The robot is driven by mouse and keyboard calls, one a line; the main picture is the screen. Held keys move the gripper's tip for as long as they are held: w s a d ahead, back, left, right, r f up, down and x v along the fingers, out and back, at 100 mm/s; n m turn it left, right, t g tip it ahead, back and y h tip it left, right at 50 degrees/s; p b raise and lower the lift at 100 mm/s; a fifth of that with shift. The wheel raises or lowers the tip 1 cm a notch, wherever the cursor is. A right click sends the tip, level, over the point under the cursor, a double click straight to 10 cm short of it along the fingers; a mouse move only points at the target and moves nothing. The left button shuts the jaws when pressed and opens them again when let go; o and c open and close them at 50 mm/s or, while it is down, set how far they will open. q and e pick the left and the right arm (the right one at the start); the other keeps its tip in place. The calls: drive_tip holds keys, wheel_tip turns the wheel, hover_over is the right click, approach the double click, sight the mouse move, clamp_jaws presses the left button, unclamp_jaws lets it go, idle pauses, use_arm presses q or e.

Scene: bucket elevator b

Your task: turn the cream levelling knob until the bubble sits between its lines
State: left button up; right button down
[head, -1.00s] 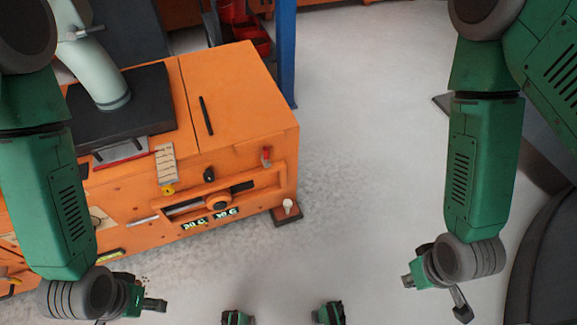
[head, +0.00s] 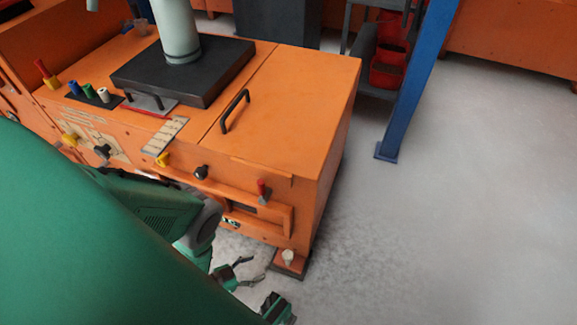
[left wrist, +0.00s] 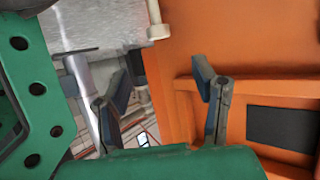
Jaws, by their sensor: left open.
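A small cream knob (head: 288,256) stands on a brown foot plate at the lower front corner of the orange machine (head: 290,110) in the head view. My left gripper (head: 254,272) is open and empty, low by the machine's front and just left of the knob, apart from it in the picture. In the left wrist view its two fingers (left wrist: 160,68) are spread beside the orange machine wall. A pale post shows beyond them there; I cannot tell whether it is the knob. I cannot make out the bubble or its lines. My right gripper is not in view.
A blue post (head: 415,85) stands behind at right. The grey floor (head: 450,210) right of the machine is clear. My arm hides the left front.

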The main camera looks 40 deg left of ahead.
sight(287, 255)
use_arm(q)
drive_tip(key=b+x, duration=0.5)
drive_tip(key=x, duration=0.7)
drive_tip(key=shift+w+d+f, duration=0.15)
drive_tip(key=shift+w+d, duration=0.1)
drive_tip(key=shift+w, duration=0.05)
drive_tip(key=shift+w+d+f, duration=0.1)
drive_tip(key=shift+w, duration=0.25)
drive_tip(key=shift+d, duration=0.1)
drive_tip(key=c, duration=1.2)
